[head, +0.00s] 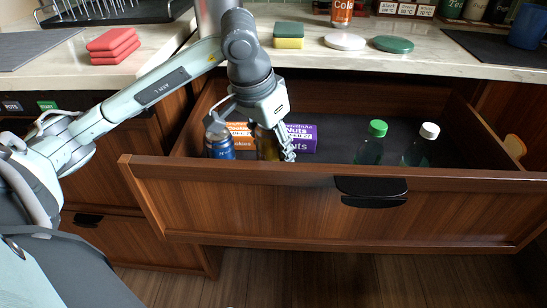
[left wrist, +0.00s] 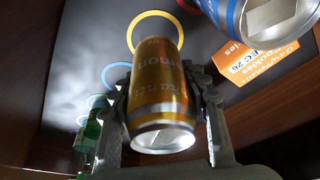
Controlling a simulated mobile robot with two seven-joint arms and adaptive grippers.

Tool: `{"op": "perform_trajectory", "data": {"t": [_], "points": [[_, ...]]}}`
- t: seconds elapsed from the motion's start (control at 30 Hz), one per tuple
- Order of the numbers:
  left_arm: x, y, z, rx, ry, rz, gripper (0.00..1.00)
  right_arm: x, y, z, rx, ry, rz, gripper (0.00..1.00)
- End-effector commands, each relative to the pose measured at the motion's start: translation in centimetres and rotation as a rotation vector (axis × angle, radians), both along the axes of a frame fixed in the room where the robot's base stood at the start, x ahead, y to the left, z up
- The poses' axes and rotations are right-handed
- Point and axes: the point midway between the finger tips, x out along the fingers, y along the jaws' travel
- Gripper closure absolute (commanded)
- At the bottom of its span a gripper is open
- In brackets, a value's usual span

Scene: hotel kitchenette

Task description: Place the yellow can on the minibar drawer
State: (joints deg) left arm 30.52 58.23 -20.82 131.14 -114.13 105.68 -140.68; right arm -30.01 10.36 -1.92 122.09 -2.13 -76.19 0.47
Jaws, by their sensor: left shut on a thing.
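The yellow can (head: 265,148) is inside the open minibar drawer (head: 240,205), behind its front panel. In the left wrist view the can (left wrist: 160,95) is held between the two fingers of my left gripper (left wrist: 162,92), which is shut on it. In the head view my left gripper (head: 272,143) reaches down into the drawer and partly covers the can. Whether the can's base touches the drawer floor is unclear. My right gripper is not in view.
In the drawer, a blue can (head: 220,145) stands left of the yellow one. An orange box (head: 240,130) and purple box (head: 301,137) are behind. Two bottles (head: 371,145) (head: 420,146) stand right. Coloured rings (left wrist: 158,18) mark the floor. The counter (head: 390,62) overhangs behind.

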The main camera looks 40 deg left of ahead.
Motion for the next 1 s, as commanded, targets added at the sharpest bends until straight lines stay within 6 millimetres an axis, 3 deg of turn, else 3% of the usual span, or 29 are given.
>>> {"op": "perform_trajectory", "data": {"t": [0.17, 0.67, 0.7, 0.87, 1.0], "points": [[0.0, 0.0, -2.3, -0.002, 0.002, 0.0, 0.94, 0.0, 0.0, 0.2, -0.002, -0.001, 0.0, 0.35], [0.0, 0.0, -2.7, 0.0, -0.001, 0.001, 0.94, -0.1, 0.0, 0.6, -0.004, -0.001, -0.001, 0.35], [0.0, 0.0, -2.7, 0.0, 0.001, 0.001, 0.53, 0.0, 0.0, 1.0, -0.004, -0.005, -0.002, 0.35], [0.0, 0.0, -2.7, 0.0, 0.001, 0.001, 0.35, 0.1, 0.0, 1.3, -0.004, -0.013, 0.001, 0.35], [0.0, 0.0, -2.7, 0.0, 0.001, 0.001, 0.35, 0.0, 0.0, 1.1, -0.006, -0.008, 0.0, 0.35]]}}
